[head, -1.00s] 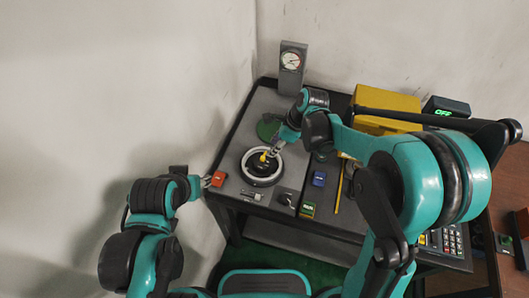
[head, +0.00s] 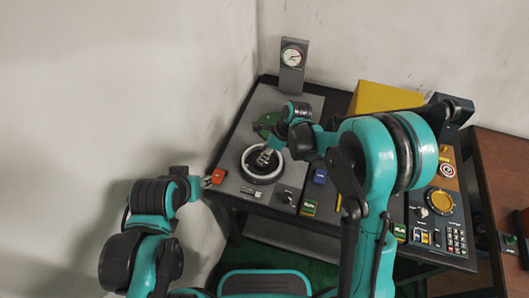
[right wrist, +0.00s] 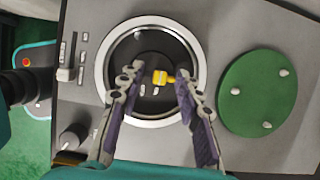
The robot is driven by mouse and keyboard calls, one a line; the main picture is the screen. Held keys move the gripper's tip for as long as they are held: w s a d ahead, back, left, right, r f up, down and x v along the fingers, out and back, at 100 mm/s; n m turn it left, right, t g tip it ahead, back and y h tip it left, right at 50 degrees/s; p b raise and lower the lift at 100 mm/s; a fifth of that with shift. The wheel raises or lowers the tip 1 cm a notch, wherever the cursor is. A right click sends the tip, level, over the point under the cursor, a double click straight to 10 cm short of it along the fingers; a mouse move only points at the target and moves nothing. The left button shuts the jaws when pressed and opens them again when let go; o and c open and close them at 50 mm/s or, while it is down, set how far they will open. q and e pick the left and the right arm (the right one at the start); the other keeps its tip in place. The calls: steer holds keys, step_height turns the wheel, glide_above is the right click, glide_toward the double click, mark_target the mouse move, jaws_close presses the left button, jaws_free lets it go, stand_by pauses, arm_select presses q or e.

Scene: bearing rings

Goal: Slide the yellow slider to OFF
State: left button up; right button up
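The yellow slider (right wrist: 162,77) sits inside a silver ring (right wrist: 101,62) on the grey panel. The ring also shows in the head view (head: 243,170), where my gripper hides the slider. Small white marks lie beside the slider, too small to read. My right gripper (right wrist: 157,80) is open over the ring, with one finger on each side of the slider and a gap at both sides. In the head view, my right gripper (head: 266,156) points down into the ring. My left gripper (head: 206,183) is at the panel's left edge by a red block; its fingers are too small to judge.
A green disc (right wrist: 258,93) with white pegs lies right of the ring in the wrist view. A black knob (right wrist: 73,137) and a small lever (right wrist: 66,74) are left of it. A gauge (head: 292,58) stands at the back. The red block (head: 218,176) is left of the ring.

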jaws_close()
steer(key=shift+s+a, duration=0.2)
steer(key=shift+s, duration=0.35)
steer(key=shift+s+a, duration=0.15)
steer(key=shift+s, duration=0.4)
steer(key=shift+o, duration=0.2)
jaws_free()
steer(key=v, duration=1.2)
